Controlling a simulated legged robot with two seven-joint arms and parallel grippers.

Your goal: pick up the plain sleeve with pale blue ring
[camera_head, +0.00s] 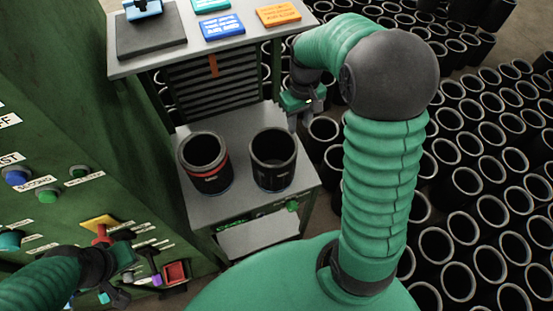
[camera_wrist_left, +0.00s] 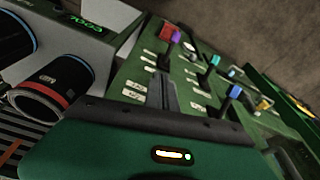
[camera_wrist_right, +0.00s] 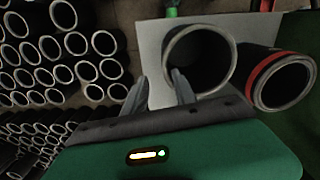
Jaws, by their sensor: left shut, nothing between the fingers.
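The plain black sleeve with the pale blue ring (camera_head: 273,162) stands upright on the grey worktable, on the right side; the ring is low on it. It also shows in the right wrist view (camera_wrist_right: 203,58), with its open mouth toward the camera. My right gripper (camera_wrist_right: 162,90) is open; one finger overlaps the edge of this sleeve in that view, and I cannot tell if they touch. In the head view my right gripper (camera_head: 296,112) is above and behind the sleeve's right side. My left gripper (camera_wrist_left: 167,92) is shut and empty by the control panel.
A sleeve with a red band (camera_head: 206,163) stands just left of the plain one. The green control panel (camera_wrist_left: 205,75) has levers and buttons. A shelf (camera_head: 175,56) with coloured signs is behind the worktable (camera_head: 237,128). Many black sleeves (camera_head: 470,180) crowd the floor at right.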

